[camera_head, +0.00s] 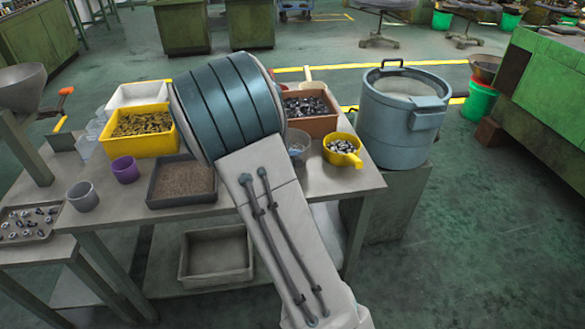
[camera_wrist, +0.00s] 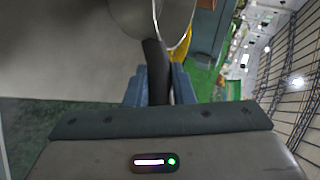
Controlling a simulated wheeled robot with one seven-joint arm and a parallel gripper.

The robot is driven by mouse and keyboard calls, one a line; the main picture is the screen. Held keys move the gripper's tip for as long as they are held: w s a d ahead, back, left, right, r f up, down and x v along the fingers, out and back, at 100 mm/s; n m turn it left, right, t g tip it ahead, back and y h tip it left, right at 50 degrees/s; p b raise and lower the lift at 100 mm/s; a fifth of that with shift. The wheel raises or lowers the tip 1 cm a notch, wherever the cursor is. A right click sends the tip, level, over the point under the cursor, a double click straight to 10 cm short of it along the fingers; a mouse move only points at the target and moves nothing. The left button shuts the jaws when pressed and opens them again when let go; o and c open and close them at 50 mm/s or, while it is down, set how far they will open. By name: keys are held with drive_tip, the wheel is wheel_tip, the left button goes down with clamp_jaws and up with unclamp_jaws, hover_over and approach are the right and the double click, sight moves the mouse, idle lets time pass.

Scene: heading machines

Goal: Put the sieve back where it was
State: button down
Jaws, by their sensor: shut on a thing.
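In the wrist view, my gripper (camera_wrist: 158,82) is shut on the dark handle of the sieve (camera_wrist: 155,58). The handle runs up between the two blue fingers to a round part with a thin shiny metal rim at the top edge. Much of the sieve is cut off by the frame. In the head view my large arm link covers the middle of the table, and neither my gripper nor the held sieve can be made out. The place where the sieve was before cannot be told from these frames.
The table (camera_head: 370,180) bears a yellow bin (camera_head: 160,140), a dark tray (camera_head: 180,182), a brown bin (camera_head: 325,122), a yellow scoop (camera_head: 343,150) and a purple cup (camera_head: 125,170). A grey-blue lidded drum (camera_head: 395,125) stands at right. A grey tray (camera_head: 215,256) is below. Floor at right is clear.

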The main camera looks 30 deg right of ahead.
drive_tip(key=shift+f, duration=1.55)
drive_tip(key=c, duration=1.2)
unclamp_jaws()
drive_tip(key=shift+c, duration=0.2)
